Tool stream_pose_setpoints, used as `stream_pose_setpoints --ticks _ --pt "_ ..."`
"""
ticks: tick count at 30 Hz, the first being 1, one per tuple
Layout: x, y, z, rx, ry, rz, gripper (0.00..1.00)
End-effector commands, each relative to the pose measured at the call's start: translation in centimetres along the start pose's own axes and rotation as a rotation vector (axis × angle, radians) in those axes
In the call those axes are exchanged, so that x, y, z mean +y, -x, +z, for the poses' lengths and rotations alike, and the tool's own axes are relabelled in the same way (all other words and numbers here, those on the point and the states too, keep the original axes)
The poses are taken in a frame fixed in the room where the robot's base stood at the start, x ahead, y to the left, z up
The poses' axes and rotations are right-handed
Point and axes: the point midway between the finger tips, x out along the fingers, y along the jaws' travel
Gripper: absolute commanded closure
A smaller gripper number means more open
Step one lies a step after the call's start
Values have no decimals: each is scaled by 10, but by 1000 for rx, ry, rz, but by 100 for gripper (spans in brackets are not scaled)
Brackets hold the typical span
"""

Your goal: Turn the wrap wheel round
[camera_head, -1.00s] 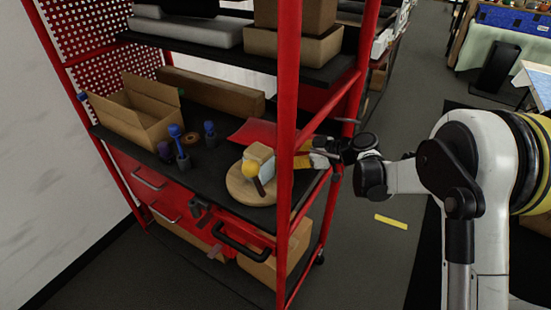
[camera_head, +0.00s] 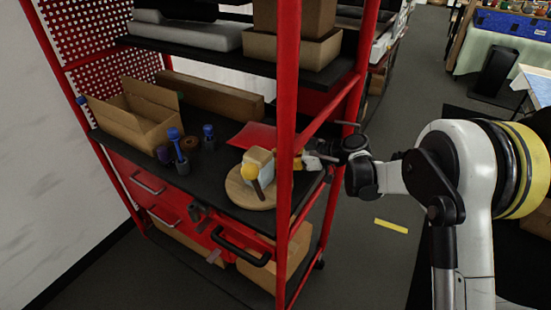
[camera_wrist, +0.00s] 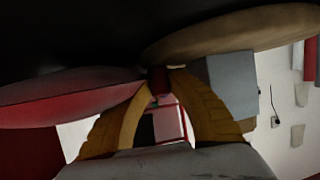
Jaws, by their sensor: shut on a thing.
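A round tan wooden disc (camera_head: 236,190), which I take for the wrap wheel, lies on the black shelf near the right front post. A pale block (camera_head: 262,158) and a yellow knob with a dark handle (camera_head: 250,172) sit on it. My gripper (camera_head: 302,163) reaches in from the right, partly behind the red post. In the wrist view, the yellow fingers of my gripper (camera_wrist: 158,85) close on a small dark red peg (camera_wrist: 158,79) beside the disc (camera_wrist: 235,33). A grey block (camera_wrist: 232,85) shows beside the right finger. The peg's far end is hidden.
The red post (camera_head: 287,110) stands close in front of my gripper. A red sheet (camera_head: 253,136) lies behind the disc. An open carton (camera_head: 133,120) and several blue-topped items (camera_head: 178,150) stand to the left. An upper shelf (camera_head: 325,72) with boxes is overhead.

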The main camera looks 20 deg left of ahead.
Motion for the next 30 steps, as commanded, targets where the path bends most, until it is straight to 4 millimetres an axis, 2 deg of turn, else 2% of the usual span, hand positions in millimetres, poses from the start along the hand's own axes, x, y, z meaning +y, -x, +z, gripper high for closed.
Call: stream_pose_setpoints --ticks 4,7,15,16,18,26,30 --pt "2 -16 -7 1 40 -99 100" --pt "0 -27 -12 1 39 -92 100" --pt "0 -28 -12 1 38 -91 100" --pt "0 -28 -12 1 38 -91 71" --pt "0 -28 -12 1 38 -90 55" --pt "0 -28 -12 1 37 -90 55" --pt "2 -19 -12 1 37 -89 55"
